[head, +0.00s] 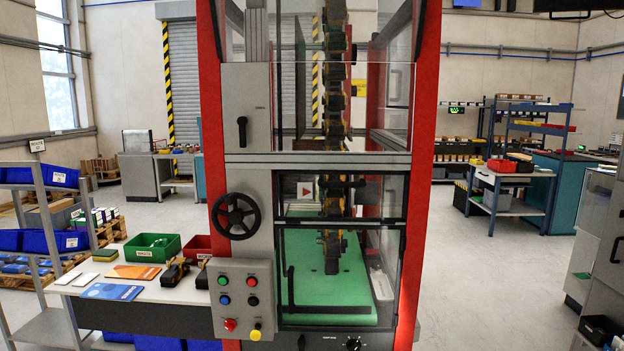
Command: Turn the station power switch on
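The station is a red-framed machine (427,180) with clear panels, straight ahead in the head view. A black rotary knob (353,344) sits on its dark lower front panel, at the picture's bottom edge; its setting is too small to read. A black upright handle (242,130) is on the grey cabinet door at upper left. A grey control box (238,290) carries several coloured buttons, including a red one (230,324) and a yellow one (256,334). I cannot tell which control is the power switch. My gripper is not in view.
A black handwheel (235,216) sticks out above the control box. A column of dark grippers (334,130) hangs inside the machine over a green bed (310,250). A white bench (165,290) with bins stands at left. Open floor (490,270) lies to the right.

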